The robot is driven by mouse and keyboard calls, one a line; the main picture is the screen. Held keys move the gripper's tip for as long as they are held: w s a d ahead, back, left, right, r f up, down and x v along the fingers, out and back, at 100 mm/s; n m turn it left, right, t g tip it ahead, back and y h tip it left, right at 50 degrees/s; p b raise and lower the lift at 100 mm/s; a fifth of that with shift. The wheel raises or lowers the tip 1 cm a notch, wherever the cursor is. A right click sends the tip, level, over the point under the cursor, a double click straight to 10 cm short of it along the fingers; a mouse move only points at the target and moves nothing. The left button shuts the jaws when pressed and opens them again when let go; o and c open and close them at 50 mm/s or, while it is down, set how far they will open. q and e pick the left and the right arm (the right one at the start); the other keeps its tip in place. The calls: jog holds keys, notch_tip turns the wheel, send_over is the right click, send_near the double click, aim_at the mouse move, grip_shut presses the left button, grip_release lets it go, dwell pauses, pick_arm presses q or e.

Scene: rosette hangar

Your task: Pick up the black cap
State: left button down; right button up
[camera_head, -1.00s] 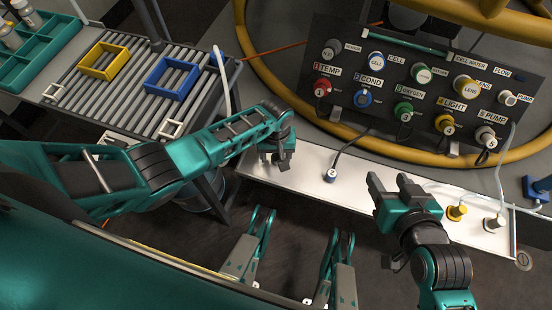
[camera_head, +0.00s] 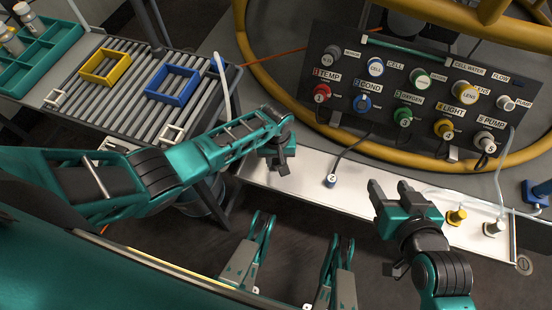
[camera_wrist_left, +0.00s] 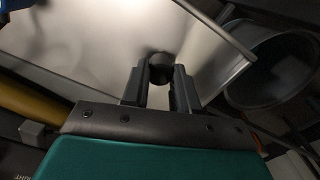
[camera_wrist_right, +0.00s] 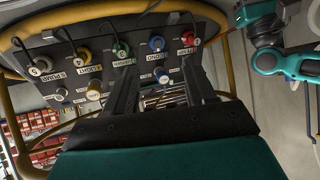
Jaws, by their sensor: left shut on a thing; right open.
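The black cap (camera_wrist_left: 162,68) shows in the left wrist view as a dark round piece between the fingertips of my left gripper (camera_wrist_left: 160,82). The gripper is shut on it, just over the white tray (camera_wrist_left: 90,50). In the head view my left gripper (camera_head: 281,163) is low at the left end of the tray (camera_head: 310,190), and the cap cannot be made out there. My right gripper (camera_head: 391,190) is open and empty, over the tray's front edge. Its parted fingers also show in the right wrist view (camera_wrist_right: 158,80).
A blue-collared plug (camera_head: 331,181) lies on the tray right of my left gripper. A yellow connector (camera_head: 456,216) and a grey one (camera_head: 494,228) stand at its right. Behind is the labelled panel (camera_head: 390,80); left is a roller table with yellow (camera_head: 104,65) and blue (camera_head: 172,85) frames.

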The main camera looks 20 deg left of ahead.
pick_arm(q)
notch_tip(320, 180, up, 9)
jog(key=p, duration=0.6)
notch_tip(320, 180, up, 10)
jog(key=r+p, duration=0.1)
jog(key=p, duration=0.3)
send_over(276, 161)
jog(key=shift+f, duration=0.25)
pick_arm(e)
notch_tip(276, 161, up, 7)
jog(key=d, duration=0.1)
jog(key=shift+s+d+r, duration=0.15)
jog(key=shift+s, duration=0.15)
